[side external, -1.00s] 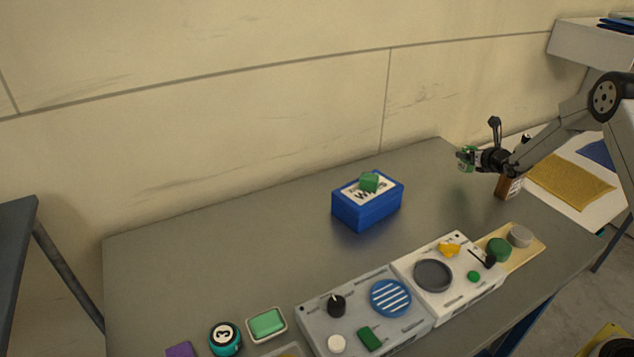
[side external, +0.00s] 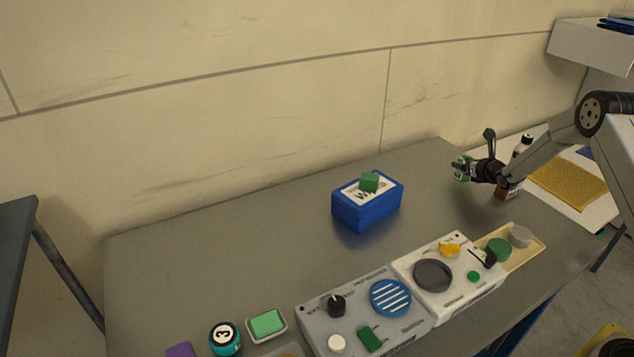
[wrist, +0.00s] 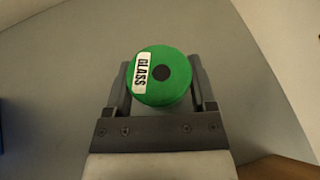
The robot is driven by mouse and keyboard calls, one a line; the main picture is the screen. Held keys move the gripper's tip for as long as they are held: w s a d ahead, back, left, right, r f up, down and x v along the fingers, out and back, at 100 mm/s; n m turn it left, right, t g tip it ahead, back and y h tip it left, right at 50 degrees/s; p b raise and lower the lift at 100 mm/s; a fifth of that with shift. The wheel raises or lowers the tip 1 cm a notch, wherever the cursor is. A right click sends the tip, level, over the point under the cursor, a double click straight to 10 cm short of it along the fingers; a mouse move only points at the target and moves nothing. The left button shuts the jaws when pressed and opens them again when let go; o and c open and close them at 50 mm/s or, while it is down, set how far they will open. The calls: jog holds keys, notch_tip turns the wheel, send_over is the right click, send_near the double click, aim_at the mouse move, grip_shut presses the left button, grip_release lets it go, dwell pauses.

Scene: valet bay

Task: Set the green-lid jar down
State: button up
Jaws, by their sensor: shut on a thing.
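The green-lid jar (side external: 461,170) is at the far right of the grey table (side external: 270,235) in the side view. In the wrist view its round green lid (wrist: 172,92) faces the camera, with a white "GLASS" label and a dark centre spot. My gripper (side external: 464,168) is shut on the jar, with one finger on each side of it in the wrist view (wrist: 160,76). The jar's body is mostly hidden below the lid and behind the fingers. I cannot tell whether its base touches the table.
A brown labelled item (side external: 508,190) is close under my arm. Two panels (side external: 365,310) and a tan tray (side external: 525,252) line the front. The table between jar and box is clear.

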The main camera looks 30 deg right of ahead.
jog(key=shift+f, duration=0.1)
jog(key=o, duration=1.2)
jog(key=shift+c, duration=0.2)
jog(key=shift+s+r, duration=0.1)
jog(key=shift+r, duration=0.1)
jog(key=v, duration=1.1)
jog(key=shift+s+r, duration=0.2)
jog(key=shift+s, duration=0.15)
jog(key=shift+a, duration=0.2)
